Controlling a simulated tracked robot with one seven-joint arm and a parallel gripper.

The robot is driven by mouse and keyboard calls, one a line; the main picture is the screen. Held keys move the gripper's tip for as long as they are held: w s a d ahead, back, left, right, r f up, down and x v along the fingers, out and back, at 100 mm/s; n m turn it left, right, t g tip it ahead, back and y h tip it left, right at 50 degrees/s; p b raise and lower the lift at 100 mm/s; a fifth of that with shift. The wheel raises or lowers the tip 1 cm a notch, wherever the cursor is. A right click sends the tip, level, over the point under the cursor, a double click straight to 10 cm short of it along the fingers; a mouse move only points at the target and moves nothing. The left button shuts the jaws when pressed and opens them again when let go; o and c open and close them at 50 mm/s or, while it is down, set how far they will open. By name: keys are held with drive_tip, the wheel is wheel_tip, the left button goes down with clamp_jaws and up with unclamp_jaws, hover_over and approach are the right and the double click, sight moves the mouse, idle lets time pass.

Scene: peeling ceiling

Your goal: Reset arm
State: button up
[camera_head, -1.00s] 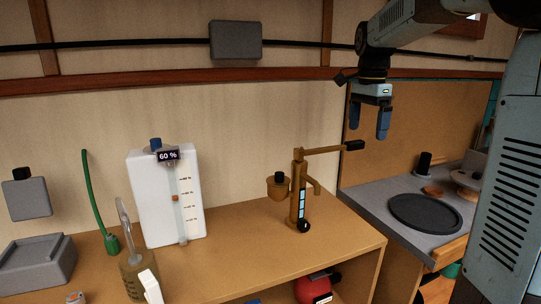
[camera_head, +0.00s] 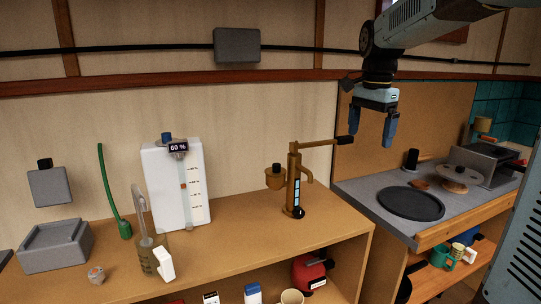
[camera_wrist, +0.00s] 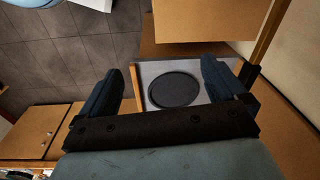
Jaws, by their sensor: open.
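My gripper (camera_head: 374,125) hangs from my arm at the upper right of the head view, fingers pointing down. Its two blue fingers are apart with nothing between them. It is in the air, right of and above the brass lever device (camera_head: 295,185) on the wooden counter. In the wrist view my gripper (camera_wrist: 165,90) shows both fingers spread, with the round dark plate (camera_wrist: 174,89) on the grey counter seen between them, well below.
The wooden counter (camera_head: 240,222) holds a white tank (camera_head: 160,190) marked 60 %, a glass jug (camera_head: 148,255) and a grey box (camera_head: 55,247). At right, the grey counter (camera_head: 365,195) bears a dark plate (camera_head: 411,203) and a grey appliance (camera_head: 490,163). A shelf below holds mugs.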

drive_tip(key=s+f+n+t, duration=0.2)
drive_tip(key=s+f+n, duration=0.2)
drive_tip(key=s, duration=0.7)
drive_tip(key=s+f+n+t, duration=0.2)
drive_tip(key=s+f+n, duration=0.2)
drive_tip(key=s+n, duration=0.3)
drive_tip(key=s+a, duration=0.1)
drive_tip(key=s, duration=0.3)
drive_tip(key=shift+f+n+t, duration=0.2)
drive_tip(key=shift+n+t, duration=0.1)
drive_tip(key=shift+t, duration=0.1)
idle(0.3)
